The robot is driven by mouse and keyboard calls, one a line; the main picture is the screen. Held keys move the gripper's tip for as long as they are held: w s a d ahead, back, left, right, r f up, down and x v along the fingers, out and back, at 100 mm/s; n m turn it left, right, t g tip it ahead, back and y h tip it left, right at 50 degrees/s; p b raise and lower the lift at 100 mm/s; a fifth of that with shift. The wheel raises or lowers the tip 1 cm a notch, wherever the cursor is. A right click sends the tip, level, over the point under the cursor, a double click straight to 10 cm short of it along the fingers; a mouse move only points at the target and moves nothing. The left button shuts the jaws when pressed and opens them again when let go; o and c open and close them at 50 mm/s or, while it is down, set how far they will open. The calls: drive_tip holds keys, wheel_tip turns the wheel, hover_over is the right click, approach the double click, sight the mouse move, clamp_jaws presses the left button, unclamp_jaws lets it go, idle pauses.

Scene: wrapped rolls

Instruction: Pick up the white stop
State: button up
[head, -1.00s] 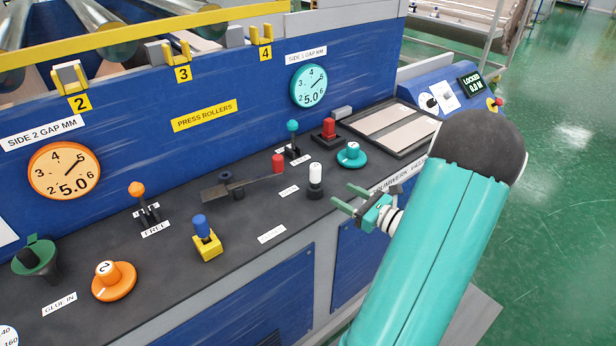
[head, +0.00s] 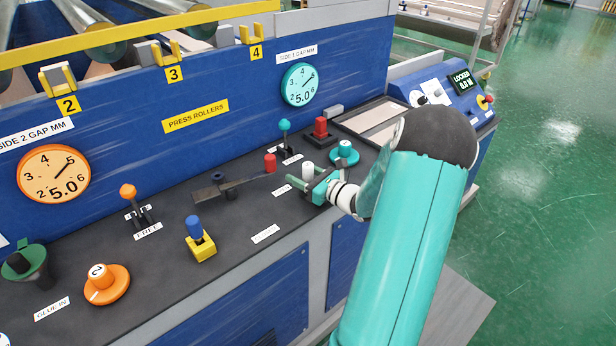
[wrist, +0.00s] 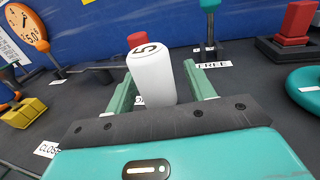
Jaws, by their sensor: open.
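The white stop (wrist: 153,75) is a white cylinder with a dark numeral on its top. In the wrist view it stands between the two green fingers of my gripper (wrist: 158,85), which are open on either side of it. A gap shows at its right; at its left it is close to the finger, and I cannot tell if they touch. In the head view the top of the white stop (head: 308,171) shows just behind my gripper (head: 308,186); its lower part is hidden by the gripper.
Behind are a teal-knobbed lever (head: 285,127), a red block (head: 320,128) and a teal dial (head: 344,151). A blue-topped yellow block (head: 199,240) stands front left, with clear dark counter between.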

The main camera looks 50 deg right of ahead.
drive_tip(key=c, duration=1.1)
drive_tip(key=shift+r, duration=0.1)
